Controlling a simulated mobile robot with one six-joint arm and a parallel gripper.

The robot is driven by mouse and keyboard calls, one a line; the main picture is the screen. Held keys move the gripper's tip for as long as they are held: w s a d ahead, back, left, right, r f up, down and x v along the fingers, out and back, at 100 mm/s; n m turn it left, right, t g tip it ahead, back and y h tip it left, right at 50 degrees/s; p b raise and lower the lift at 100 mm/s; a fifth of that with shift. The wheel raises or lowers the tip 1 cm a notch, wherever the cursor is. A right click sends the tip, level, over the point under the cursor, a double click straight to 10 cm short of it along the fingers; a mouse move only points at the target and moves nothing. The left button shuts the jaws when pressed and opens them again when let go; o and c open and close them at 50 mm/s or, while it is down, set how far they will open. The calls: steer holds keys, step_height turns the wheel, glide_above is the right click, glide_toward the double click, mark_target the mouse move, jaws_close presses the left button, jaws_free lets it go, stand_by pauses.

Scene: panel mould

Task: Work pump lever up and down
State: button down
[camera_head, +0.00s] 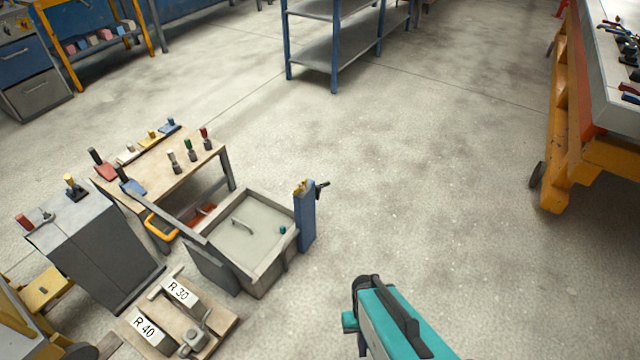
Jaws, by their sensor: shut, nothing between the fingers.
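I cannot tell for certain which part is the pump lever. A blue upright post (306,222) stands at the right side of an open box mould (262,283). It carries a yellow fitting (301,186) on top and a short dark handle (322,184) pointing right. A yellow-orange loop handle (158,227) shows at the mould's left, beside a long grey bar (180,222) that slants along the mould's back left. A grey panel surface with a small handle (241,226) lies inside the mould. My gripper's fingers are not visible.
A wooden table (170,176) with several coloured hand tools stands behind the mould. An orange wheeled bench (580,145) is at right. The middle floor is clear.

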step_height(320, 180, up, 8)
steer(key=p, duration=0.6)
steer(key=shift+s+r+p, duration=0.25)
steer(key=shift+s+p, duration=0.1)
steer(key=shift+s, duration=0.1)
steer(key=c, duration=1.8)
jaws_free()
steer(key=shift+o, duration=0.2)
steer(key=shift+d, duration=0.2)
